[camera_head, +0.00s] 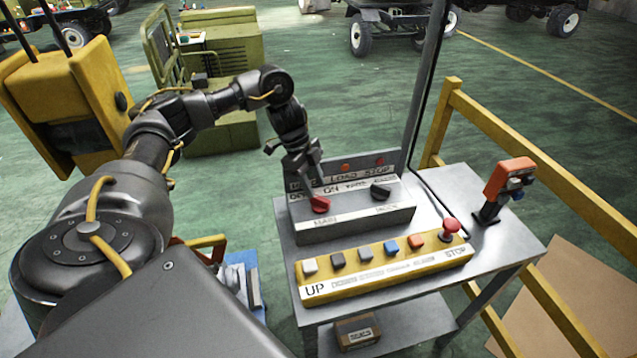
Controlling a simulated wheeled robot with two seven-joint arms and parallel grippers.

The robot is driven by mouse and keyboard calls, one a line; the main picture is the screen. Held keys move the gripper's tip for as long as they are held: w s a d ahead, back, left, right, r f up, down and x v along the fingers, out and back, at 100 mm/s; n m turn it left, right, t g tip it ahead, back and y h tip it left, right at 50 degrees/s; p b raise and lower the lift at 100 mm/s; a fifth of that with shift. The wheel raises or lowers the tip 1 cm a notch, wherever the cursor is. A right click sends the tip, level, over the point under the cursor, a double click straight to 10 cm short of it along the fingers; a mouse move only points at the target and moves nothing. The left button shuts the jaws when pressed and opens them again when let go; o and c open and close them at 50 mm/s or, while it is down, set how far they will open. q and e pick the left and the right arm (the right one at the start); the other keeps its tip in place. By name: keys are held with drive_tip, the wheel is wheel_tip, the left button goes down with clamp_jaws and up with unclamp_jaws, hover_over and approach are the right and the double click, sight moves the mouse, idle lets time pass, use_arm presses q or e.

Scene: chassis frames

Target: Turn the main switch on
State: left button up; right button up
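The main switch (320,205) is a red rotary knob on the left of a grey control box, above the label MAIN. The grey control box (358,229) stands on a metal table and also bears a black knob (380,192) marked MODE. My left gripper (311,183) reaches down from the upper left, its fingers apart and its tips just above and behind the red knob. I cannot tell whether a fingertip touches the knob. The fingers hide part of the box's back panel and its lettering. My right gripper is not in view.
A yellow button panel (385,269) with several buttons and a red stop button (450,228) lies in front of the box. An orange handheld device (509,178) stands at the table's right. A grey post rises behind the table, and a yellow railing (540,170) runs along the right.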

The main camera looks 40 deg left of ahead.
sight(320, 198)
use_arm(q)
drive_tip(key=shift+x, duration=0.8)
drive_tip(key=shift+d+f, duration=0.15)
drive_tip(key=shift+f, duration=0.15)
drive_tip(key=shift+p+x, duration=0.35)
drive_tip(key=shift+x, duration=0.45)
drive_tip(key=shift+c, duration=0.2)
clamp_jaws()
